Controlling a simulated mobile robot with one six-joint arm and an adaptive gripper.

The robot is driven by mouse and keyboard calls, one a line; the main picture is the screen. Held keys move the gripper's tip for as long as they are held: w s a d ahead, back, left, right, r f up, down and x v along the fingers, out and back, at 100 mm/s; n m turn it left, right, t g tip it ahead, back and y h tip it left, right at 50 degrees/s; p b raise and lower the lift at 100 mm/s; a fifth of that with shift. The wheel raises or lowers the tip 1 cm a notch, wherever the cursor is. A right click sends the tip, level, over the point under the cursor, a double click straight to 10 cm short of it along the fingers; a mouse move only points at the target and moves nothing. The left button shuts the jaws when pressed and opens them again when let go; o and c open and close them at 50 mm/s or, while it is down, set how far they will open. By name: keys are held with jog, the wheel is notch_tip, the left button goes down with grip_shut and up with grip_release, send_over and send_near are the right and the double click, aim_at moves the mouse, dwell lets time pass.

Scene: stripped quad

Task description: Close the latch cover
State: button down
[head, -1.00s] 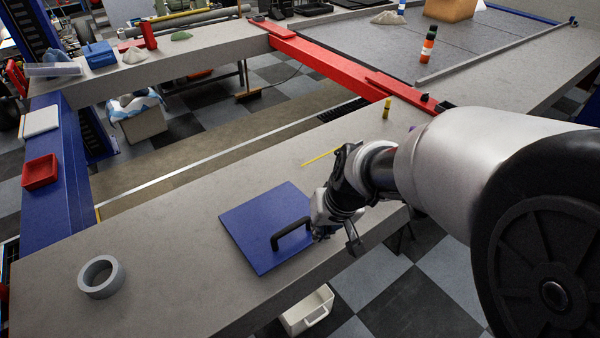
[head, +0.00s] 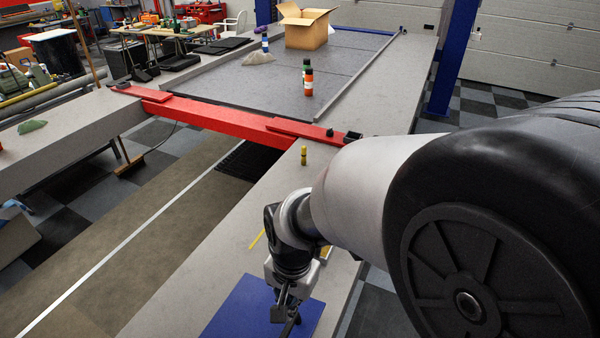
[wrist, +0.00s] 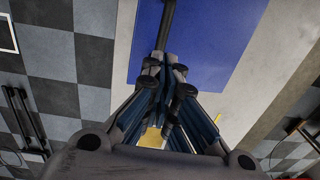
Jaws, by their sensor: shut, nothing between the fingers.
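The latch cover looks to be the blue square panel (head: 237,315) lying on the grey ledge at the bottom of the head view, cut off by the frame edge. It also fills the upper middle of the wrist view (wrist: 215,45). A dark bar handle (wrist: 167,20) on it runs up from my fingertips in the wrist view. My gripper (head: 284,312) is shut and empty at the panel, its fingertips (wrist: 166,68) close to the handle's near end. Whether they touch it I cannot tell. My gripper hides part of the panel in the head view.
The grey ledge (head: 200,270) is mostly clear, with a yellow stick (head: 257,238) and a small yellow cylinder (head: 304,155) on it. A red beam (head: 215,120) crosses beyond.

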aim_at(288, 325)
jog(key=f, duration=0.3)
jog(key=f+b, duration=0.1)
jog(key=f, duration=0.1)
jog(key=f+b, duration=0.1)
jog(key=f, duration=0.2)
jog(key=shift+w+a+f, duration=0.15)
jog(key=shift+a+f, duration=0.15)
jog(key=shift+a, duration=0.05)
